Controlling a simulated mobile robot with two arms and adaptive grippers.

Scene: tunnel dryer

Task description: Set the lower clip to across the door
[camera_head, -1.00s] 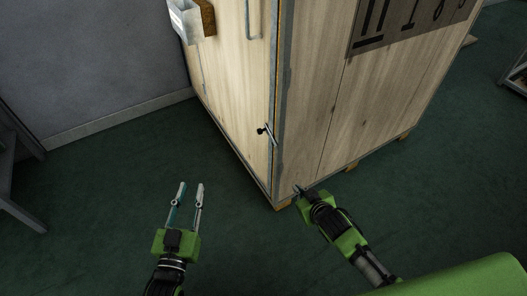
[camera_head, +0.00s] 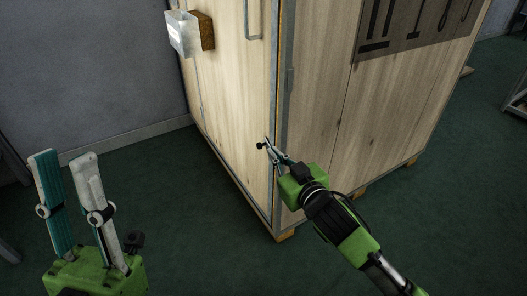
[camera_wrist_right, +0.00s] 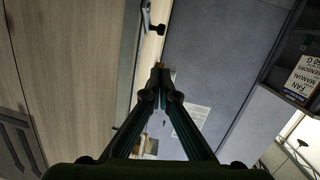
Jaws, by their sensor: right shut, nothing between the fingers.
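The lower clip shows as a black knob (camera_head: 261,146) at the door's edge, low on the wooden cabinet. The rest of the clip is hard to separate from my right gripper's fingers there. In the right wrist view the clip (camera_wrist_right: 147,15) is a small metal piece with a black knob, at the top of the picture. My right gripper (camera_head: 270,149) is shut and empty, its tips close beside the clip; in the right wrist view the tips (camera_wrist_right: 159,68) appear apart from the knob. I cannot tell whether they touch. My left gripper (camera_head: 63,158) is open and empty, far left.
The cabinet door (camera_head: 235,110) has a long handle (camera_head: 253,22) above the clip. A grey-white box (camera_head: 184,32) is mounted on the cabinet's left side. The green floor (camera_head: 190,220) between my arms is clear. A grey wall (camera_head: 85,65) stands behind.

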